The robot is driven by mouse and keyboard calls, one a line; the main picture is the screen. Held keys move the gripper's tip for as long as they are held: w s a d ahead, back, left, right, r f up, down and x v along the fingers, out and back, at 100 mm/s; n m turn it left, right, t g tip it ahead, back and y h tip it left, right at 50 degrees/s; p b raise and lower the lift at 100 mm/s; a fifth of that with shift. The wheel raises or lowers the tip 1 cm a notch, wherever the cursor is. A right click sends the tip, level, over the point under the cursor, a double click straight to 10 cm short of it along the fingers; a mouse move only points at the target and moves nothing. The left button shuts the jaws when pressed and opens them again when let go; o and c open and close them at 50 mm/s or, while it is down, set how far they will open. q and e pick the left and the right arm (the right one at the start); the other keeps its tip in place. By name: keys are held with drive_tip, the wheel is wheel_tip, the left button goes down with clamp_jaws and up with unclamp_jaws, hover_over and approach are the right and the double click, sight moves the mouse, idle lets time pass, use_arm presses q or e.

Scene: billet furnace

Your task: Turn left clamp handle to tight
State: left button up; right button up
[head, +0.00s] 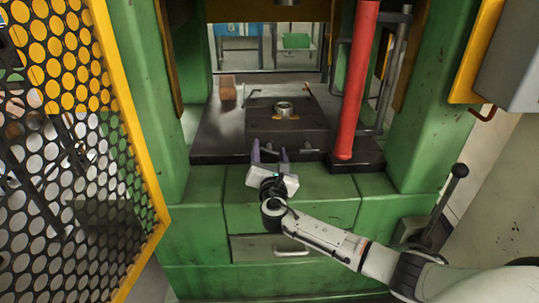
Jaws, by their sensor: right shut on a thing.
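My right gripper (270,154) reaches in from the lower right. Its two purple fingers point away from me at the front edge of the dark die block (310,137). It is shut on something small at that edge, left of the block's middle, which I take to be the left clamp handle. The handle itself is too small and too covered by the fingers to make out, so its angle cannot be told. A round metal ring (284,108) sits on top of the block. My left gripper is not in view.
A red upright cylinder (357,80) stands right of the block beside a grey tube frame. A yellow-framed mesh guard (75,125) fills the left side. A brown block (227,88) lies at the back left of the bed. A black-knobbed lever (450,190) stands at the right.

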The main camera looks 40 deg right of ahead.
drive_tip(key=shift+f+m, duration=0.15)
drive_tip(key=shift+m, duration=0.35)
drive_tip(key=shift+m+b, duration=0.35)
drive_tip(key=shift+m, duration=0.15)
drive_tip(key=m+b, duration=0.2)
drive_tip(key=m, duration=0.3)
drive_tip(key=shift+f+b, duration=0.1)
drive_tip(key=shift+b, duration=0.3)
drive_tip(key=m+b, duration=0.1)
drive_tip(key=m, duration=0.2)
drive_tip(key=shift+m+b, duration=0.3)
drive_tip(key=shift+b, duration=0.1)
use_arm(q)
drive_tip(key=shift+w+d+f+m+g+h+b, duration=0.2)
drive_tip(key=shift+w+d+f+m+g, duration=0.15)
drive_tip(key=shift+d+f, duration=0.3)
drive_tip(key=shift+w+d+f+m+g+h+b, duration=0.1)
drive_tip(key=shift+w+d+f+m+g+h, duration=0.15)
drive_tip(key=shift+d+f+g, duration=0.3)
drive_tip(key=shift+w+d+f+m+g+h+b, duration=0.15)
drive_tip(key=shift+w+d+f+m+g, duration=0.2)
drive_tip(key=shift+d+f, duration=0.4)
use_arm(e)
drive_tip(key=shift+m, duration=1.1)
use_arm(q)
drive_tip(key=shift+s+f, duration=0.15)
use_arm(e)
drive_tip(key=o, duration=1)
drive_tip(key=shift+r, duration=0.2)
drive_tip(key=shift+s+a, duration=0.1)
